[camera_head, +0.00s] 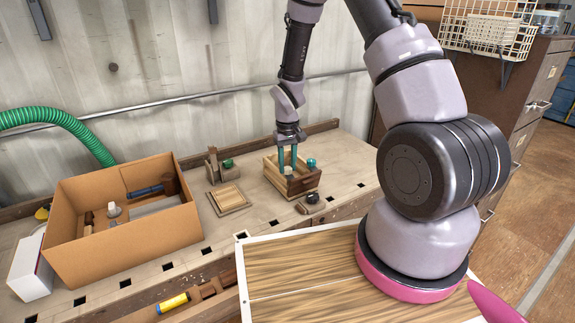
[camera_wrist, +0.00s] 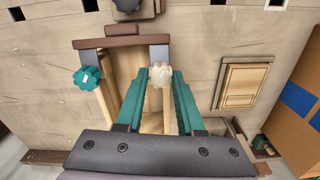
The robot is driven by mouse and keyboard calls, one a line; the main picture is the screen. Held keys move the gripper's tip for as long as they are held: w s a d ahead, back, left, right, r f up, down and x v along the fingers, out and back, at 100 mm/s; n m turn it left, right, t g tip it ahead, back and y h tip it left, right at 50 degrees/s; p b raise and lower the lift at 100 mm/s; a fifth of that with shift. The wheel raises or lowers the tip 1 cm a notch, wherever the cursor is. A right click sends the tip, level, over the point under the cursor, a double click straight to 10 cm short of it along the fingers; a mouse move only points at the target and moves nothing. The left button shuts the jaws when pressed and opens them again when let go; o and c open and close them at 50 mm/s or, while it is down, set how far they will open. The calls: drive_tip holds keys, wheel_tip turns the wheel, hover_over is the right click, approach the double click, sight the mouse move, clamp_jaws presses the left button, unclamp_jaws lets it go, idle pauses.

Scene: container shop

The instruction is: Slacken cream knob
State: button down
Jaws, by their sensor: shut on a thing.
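The cream knob (camera_wrist: 161,76) is a lobed knob at the side of a small wooden box (camera_wrist: 124,77) on the workbench. In the wrist view my gripper (camera_wrist: 160,80) has its teal fingers on either side of the knob, shut on it. In the head view my gripper (camera_head: 287,166) points down over the wooden box (camera_head: 303,184), and the cream knob (camera_head: 288,170) shows small between the fingertips. A teal knob (camera_wrist: 87,79) sits on the box's other side.
A cardboard box (camera_head: 125,240) with loose parts stands at left. A small framed wooden panel (camera_head: 229,198) lies beside the wooden box. A block with a green knob (camera_head: 228,163) stands behind it. A dark knob on a base (camera_head: 312,198) is in front.

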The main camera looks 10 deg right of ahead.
sight(288, 168)
drive_tip(key=c, duration=0.5)
unclamp_jaws()
wheel_tip(288, 168, up, 11)
drive_tip(key=shift+f, duration=0.15)
